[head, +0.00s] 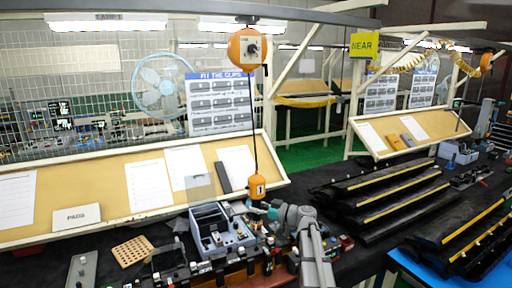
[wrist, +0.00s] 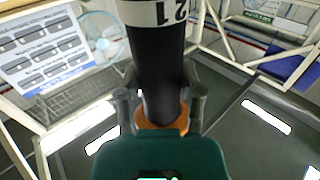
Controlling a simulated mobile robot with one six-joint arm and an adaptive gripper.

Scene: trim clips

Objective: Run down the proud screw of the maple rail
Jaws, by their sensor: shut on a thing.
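My gripper (wrist: 162,105) is shut around a driver-like tool. The tool has a black round barrel (wrist: 158,60), a white band marked 21, an orange collar and a teal body (wrist: 175,152). In the head view my gripper (head: 277,208) is low at the centre, over the bench, just below an orange hanging unit (head: 257,187) on a cable. A teal part of the tool shows beside it. A long brown-red rail (head: 232,274) with pale clips runs along the bench front below. I cannot tell whether it is the maple rail, and no proud screw can be made out.
A grey divided bin (head: 222,232) stands just left of my gripper. A perforated tan block (head: 133,251) lies further left. Black trim strips with yellow edges (head: 385,195) lie to the right. An orange balancer (head: 247,48) hangs above. A tilted board (head: 100,200) with papers stands behind.

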